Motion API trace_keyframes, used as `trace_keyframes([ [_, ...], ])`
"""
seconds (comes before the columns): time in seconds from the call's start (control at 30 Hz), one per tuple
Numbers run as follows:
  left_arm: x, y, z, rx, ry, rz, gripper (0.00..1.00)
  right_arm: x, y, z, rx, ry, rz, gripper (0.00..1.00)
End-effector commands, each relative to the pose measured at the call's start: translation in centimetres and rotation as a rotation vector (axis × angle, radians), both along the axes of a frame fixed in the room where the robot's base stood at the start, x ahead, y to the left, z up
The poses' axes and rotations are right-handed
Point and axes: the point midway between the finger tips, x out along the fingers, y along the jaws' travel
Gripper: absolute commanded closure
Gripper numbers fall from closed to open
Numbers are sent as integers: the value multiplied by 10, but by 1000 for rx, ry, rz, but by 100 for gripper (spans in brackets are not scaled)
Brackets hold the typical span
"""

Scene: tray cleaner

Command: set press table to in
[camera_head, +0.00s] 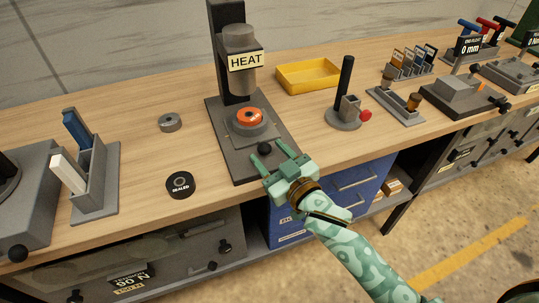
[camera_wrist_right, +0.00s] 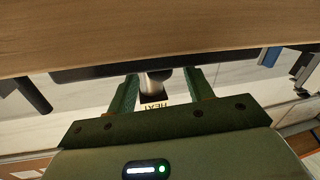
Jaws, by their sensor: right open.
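The heat press stands mid-bench, with its grey HEAT head (camera_head: 240,82) on a dark column. Its press table (camera_head: 239,136) is a flat plate on the dark base, carrying a grey round seat with an orange disc (camera_head: 249,117). The disc shows below and slightly right of the head; I cannot tell how far in the table sits. A black knob (camera_head: 265,149) is at the table's front. My right gripper (camera_head: 267,155) is open at the knob, a finger on either side; contact is unclear. The wrist view shows its open fingers (camera_wrist_right: 163,88) and the HEAT label (camera_wrist_right: 152,104) upside down. My left gripper is out of view.
A grey ring (camera_head: 170,122) and a black SEALED disc (camera_head: 181,185) lie left of the press. A yellow tray (camera_head: 308,75) is behind right, and a stand with a black post (camera_head: 345,85) is right. Bench space right of the press base is clear.

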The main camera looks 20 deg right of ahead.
Motion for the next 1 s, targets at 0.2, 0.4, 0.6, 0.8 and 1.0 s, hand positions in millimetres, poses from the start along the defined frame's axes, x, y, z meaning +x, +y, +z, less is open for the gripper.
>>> trace_keyframes([
  [0.2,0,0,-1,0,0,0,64,5,1,0,0,0,0,48],
  [0.4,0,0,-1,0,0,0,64,5,1,0,0,0,0,68],
  [0.6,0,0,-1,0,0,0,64,5,1,1,0,0,0,100],
  [0.8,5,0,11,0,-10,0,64,26,2,4,-1,-3,-2,100],
  [1.0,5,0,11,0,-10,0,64,30,2,1,0,0,-1,100],
])
